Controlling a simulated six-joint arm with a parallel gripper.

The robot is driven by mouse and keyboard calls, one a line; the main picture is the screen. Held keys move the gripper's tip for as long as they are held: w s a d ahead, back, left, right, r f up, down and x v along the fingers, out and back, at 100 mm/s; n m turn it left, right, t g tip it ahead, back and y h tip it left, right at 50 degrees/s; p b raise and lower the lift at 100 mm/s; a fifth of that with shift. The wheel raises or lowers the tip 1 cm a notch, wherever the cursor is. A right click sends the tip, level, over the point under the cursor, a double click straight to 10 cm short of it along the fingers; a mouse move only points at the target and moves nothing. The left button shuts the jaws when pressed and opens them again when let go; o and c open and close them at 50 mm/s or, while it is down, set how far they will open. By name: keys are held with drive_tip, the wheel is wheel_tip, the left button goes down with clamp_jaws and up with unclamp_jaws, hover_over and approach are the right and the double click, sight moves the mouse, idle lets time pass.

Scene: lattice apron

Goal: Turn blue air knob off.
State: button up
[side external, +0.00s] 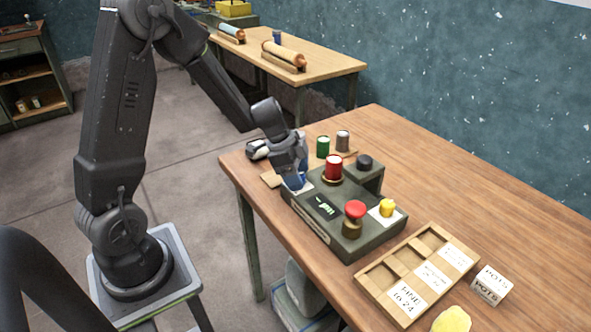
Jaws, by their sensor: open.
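A dark green control box (320,232) sits on the wooden table. My gripper (297,181) points down over the box's back left corner, with its jaws open. A small patch of blue, seemingly the blue air knob (303,178), shows at the fingertips. The gripper hides most of it, so I cannot tell its turn position or whether the fingers touch it. The box also carries a red cylinder (333,167), a black knob (364,162), a red mushroom button (355,209), a yellow knob (387,207) and a small dark display (323,207).
A green can (323,146) and a grey-brown can (343,141) stand behind the box. A wooden compartment tray (372,285) with labels, a white lettered block (490,284) and a yellow lump (452,320) lie in front. The table's right side (480,190) is clear.

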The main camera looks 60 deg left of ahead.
drive_tip(key=v, duration=1.4)
drive_tip(key=shift+d, duration=0.15)
drive_tip(key=s+d+r+n+t+y, duration=0.1)
drive_tip(key=s+d+r+n, duration=0.2)
drive_tip(key=s+d, duration=0.3)
drive_tip(key=s+d+r+n+t+y, duration=0.1)
drive_tip(key=s+d+r+n+y, duration=0.1)
drive_tip(key=s+d+n, duration=0.4)
drive_tip(key=shift+s+d+r, duration=0.35)
drive_tip(key=shift+s+d, duration=0.35)
drive_tip(key=shift+s, duration=1.1)
